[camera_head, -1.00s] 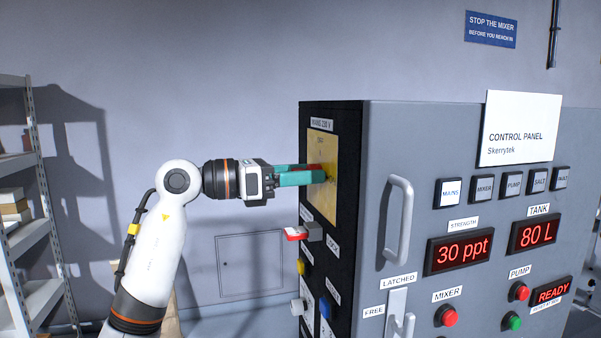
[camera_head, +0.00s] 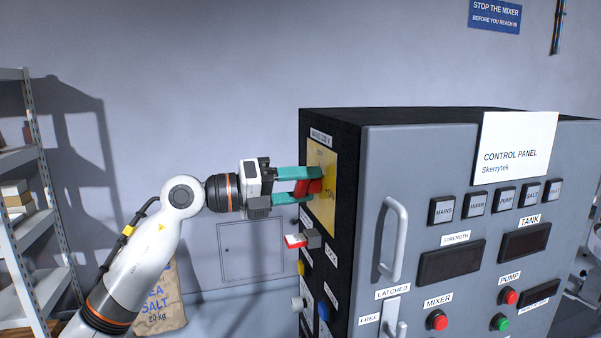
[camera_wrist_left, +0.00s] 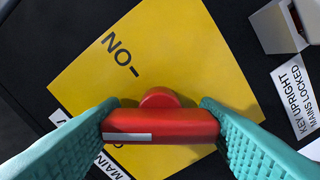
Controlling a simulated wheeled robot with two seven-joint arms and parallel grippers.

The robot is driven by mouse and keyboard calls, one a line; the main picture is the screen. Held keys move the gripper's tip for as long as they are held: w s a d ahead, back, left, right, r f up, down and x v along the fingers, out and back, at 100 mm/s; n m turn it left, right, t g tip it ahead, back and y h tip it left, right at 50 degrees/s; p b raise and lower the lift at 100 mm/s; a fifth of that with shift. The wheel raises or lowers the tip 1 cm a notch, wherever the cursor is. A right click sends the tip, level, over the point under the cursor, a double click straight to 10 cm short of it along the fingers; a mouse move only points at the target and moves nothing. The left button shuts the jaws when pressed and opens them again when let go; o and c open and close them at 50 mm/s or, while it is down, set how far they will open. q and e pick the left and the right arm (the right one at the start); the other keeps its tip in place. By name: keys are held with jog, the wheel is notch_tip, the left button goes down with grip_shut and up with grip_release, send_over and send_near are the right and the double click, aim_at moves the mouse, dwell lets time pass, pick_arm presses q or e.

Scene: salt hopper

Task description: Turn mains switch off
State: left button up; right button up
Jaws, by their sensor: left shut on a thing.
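The mains switch is a red handle (camera_head: 309,187) on a yellow plate (camera_head: 322,203), on the black side of the control cabinet. The handle also shows in the left wrist view (camera_wrist_left: 175,127), lying across the picture, with a white stripe at its left end beside a partly hidden "O" mark. The "ON" mark on the plate (camera_wrist_left: 185,65) is at the upper left, away from the stripe. My left gripper (camera_head: 300,187) is shut on the handle, one teal finger at each end. The mains lamp (camera_head: 442,210) on the front is dark. My right gripper is not in view.
Below the switch, a grey block with a red-and-white piece (camera_head: 296,241) sticks out. A vertical grab handle (camera_head: 394,238) stands on the cabinet front. A shelf rack (camera_head: 40,230) is at the far left, and a salt sack (camera_head: 165,297) stands behind my arm.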

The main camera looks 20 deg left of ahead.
pick_arm(q)
jog(key=n+p, duration=0.1)
jog(key=p, duration=0.1)
jog(key=n+p, duration=0.1)
jog(key=n, duration=0.1)
jog(key=n+p, duration=0.2)
jog(key=shift+r+p, duration=0.3)
jog(key=shift+r, duration=0.05)
jog(key=shift+f+n+p, duration=0.2)
jog(key=shift+n+p, duration=0.9)
jog(key=shift+p, duration=0.1)
jog(key=shift+f, duration=0.1)
jog(key=o, duration=1)
jog(key=shift+a+f, duration=0.1)
